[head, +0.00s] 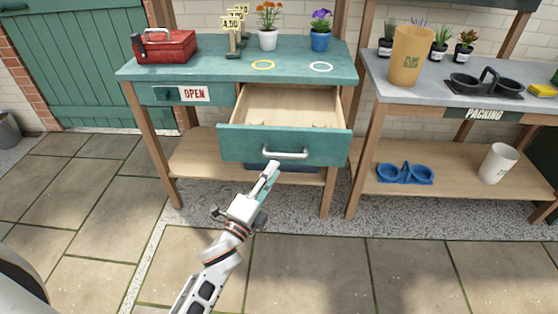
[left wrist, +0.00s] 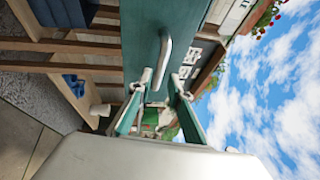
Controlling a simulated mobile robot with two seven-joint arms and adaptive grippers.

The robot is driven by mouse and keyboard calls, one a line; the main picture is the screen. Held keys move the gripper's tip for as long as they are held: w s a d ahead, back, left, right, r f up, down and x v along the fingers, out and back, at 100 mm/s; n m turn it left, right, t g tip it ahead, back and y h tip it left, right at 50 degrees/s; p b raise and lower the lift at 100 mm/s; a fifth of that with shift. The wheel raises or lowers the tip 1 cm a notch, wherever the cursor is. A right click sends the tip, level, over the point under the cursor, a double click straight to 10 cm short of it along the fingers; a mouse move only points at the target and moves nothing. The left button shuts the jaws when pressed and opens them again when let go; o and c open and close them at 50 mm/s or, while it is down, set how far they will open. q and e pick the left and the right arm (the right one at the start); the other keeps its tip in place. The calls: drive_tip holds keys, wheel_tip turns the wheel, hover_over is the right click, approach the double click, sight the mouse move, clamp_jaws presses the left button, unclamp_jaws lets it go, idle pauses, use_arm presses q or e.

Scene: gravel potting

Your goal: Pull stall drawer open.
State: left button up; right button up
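The teal stall drawer (head: 240,143) stands pulled out from under the stall's top, and its pale wooden inside shows. Its silver bar handle (head: 285,154) is on the middle of the front. My left gripper (head: 271,175) is just in front of and below the handle. In the left wrist view the handle (left wrist: 164,58) lies by the tips of the fingers (left wrist: 160,88), against the teal drawer front (left wrist: 142,30). The fingers are apart, with a gap between them. Whether they touch the handle I cannot tell. My right gripper is in neither view.
A red toolbox (head: 165,46), price signs, an orange-flowered pot (head: 267,38) and a purple-flowered pot (head: 320,38) stand on the teal stall top (head: 200,68). A grey packing bench (head: 385,78) stands to the right. The paved floor in front is clear.

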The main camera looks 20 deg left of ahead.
use_arm(q)
drive_tip(key=v, duration=0.5)
idle(0.4)
drive_tip(key=s+f+n+g+p, duration=0.3)
drive_tip(key=s+f+n, duration=0.1)
drive_tip(key=s, duration=0.4)
drive_tip(key=s+d+f+n+g+p, duration=0.1)
drive_tip(key=s+f+n+g+p, duration=0.2)
drive_tip(key=s+n, duration=0.3)
drive_tip(key=s+d+f+n+g+p, duration=0.1)
drive_tip(key=s+f+n+g+p, duration=0.2)
drive_tip(key=s, duration=0.8)
wheel_tip(320, 180, down, 2)
drive_tip(key=n, duration=0.3)
drive_tip(key=shift+d+f, duration=0.25)
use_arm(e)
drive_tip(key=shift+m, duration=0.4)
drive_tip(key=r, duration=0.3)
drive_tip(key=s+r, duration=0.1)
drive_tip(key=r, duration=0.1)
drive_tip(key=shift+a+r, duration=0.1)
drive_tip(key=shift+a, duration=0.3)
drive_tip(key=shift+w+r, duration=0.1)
